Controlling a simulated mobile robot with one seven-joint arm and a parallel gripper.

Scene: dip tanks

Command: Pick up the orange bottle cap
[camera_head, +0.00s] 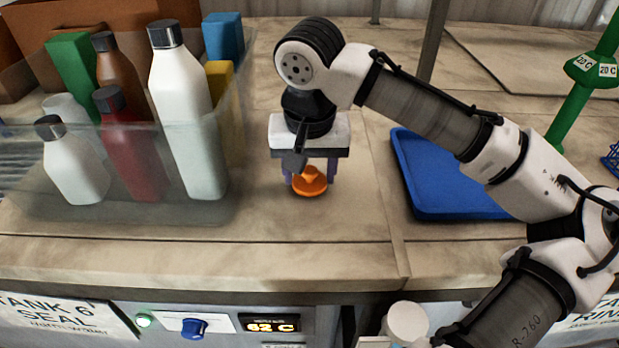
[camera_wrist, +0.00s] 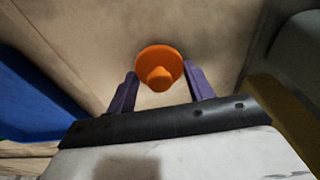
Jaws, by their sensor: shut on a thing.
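The orange bottle cap (camera_head: 311,184) is a small disc with a raised knob, on or just above the worktop between the clear bin and the blue tray. My gripper (camera_head: 311,180) points down over it, with its purple fingers on either side of the cap. In the wrist view the cap (camera_wrist: 160,70) shows at the fingertips of my gripper (camera_wrist: 160,78), its knob towards the camera. The fingers are shut on the cap. Whether its underside touches the worktop is hard to tell.
A clear bin (camera_head: 120,212) with several bottles and coloured blocks stands on the left. A blue tray (camera_head: 440,190) lies on the right, partly behind my arm. A green post (camera_head: 575,100) stands far right. The worktop's front edge has a control panel (camera_head: 225,325) below it.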

